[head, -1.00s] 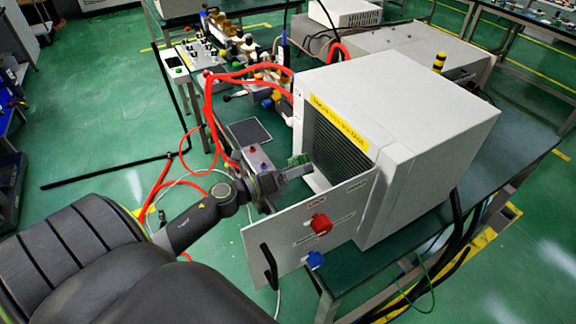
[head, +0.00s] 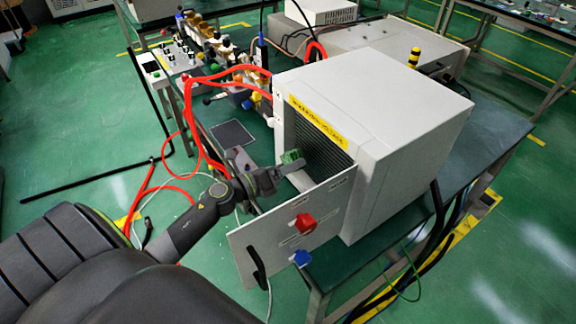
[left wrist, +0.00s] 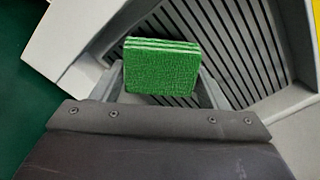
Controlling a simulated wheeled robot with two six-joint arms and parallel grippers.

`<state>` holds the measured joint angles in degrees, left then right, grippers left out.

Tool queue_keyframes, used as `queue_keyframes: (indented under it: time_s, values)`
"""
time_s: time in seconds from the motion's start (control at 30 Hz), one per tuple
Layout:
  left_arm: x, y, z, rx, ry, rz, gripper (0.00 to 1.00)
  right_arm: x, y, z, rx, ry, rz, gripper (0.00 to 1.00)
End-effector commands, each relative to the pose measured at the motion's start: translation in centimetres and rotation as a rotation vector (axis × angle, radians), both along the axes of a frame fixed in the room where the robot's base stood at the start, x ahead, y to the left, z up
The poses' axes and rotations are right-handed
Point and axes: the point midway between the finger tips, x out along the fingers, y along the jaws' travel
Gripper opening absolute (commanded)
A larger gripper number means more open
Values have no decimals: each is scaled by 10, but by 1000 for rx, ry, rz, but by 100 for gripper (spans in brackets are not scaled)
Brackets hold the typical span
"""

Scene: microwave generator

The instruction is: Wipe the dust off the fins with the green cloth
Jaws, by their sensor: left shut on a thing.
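The green cloth (left wrist: 162,66) is a folded block between the fingers of my left gripper (left wrist: 162,80) in the left wrist view. In the head view the cloth (head: 291,157) shows small at the tip of the left gripper (head: 284,168), at the open front of the white cabinet (head: 400,130). The dark fins (head: 325,150) fill the cabinet's front opening, and the fins (left wrist: 215,35) lie behind the cloth in the left wrist view. I cannot tell whether the cloth touches them. No dust can be made out. My right gripper is not in view.
The cabinet's door panel (head: 290,235) stands open below the arm, with a red knob (head: 304,223), a blue knob (head: 302,258) and a black handle. Red hoses (head: 190,130) run left of the cabinet. A black pad (head: 232,134) lies on the bench.

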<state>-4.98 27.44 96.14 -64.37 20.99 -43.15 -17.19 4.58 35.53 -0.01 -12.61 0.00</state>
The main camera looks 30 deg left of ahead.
Motion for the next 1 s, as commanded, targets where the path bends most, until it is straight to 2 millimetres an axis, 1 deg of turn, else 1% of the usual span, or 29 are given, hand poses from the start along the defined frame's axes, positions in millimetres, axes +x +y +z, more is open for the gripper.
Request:
queue_keyframes:
  time_s: [1.0]
  values:
    - [18,-7,0,0,0,0,49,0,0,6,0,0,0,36]
